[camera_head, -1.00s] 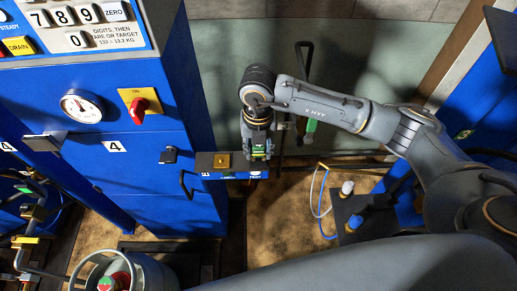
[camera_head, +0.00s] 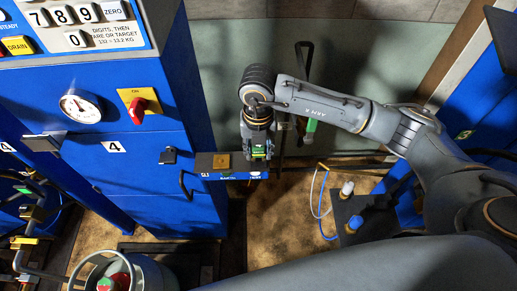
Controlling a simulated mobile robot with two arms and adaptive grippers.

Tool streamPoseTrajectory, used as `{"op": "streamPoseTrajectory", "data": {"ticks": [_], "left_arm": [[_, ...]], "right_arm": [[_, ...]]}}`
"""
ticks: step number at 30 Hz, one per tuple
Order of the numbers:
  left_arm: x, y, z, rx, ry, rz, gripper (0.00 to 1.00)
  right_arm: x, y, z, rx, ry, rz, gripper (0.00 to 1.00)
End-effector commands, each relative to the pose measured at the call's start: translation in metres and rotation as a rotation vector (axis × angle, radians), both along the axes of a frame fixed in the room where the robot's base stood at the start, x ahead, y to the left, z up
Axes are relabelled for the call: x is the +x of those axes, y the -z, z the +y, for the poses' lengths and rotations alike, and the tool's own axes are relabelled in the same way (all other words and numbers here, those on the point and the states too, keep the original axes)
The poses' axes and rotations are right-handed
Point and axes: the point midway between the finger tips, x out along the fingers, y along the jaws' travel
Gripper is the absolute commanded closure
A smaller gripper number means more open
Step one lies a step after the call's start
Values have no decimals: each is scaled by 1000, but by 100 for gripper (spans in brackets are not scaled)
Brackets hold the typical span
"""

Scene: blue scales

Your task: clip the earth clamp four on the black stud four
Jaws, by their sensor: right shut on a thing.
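My left gripper is not in view.
The blue cabinet (camera_head: 150,195) carries a gauge (camera_head: 80,106), a red switch (camera_head: 138,110) and a black handle (camera_head: 186,186). A grey gas cylinder (camera_head: 145,270) stands below.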

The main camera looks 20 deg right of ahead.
Motion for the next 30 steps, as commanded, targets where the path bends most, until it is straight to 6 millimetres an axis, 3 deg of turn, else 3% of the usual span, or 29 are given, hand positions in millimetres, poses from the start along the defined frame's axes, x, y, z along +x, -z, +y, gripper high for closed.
{"op": "streamPoseTrajectory", "data": {"ticks": [30], "left_arm": [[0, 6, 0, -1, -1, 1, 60]], "right_arm": [[0, 3, 0, 0, 0, 0, 100]]}}
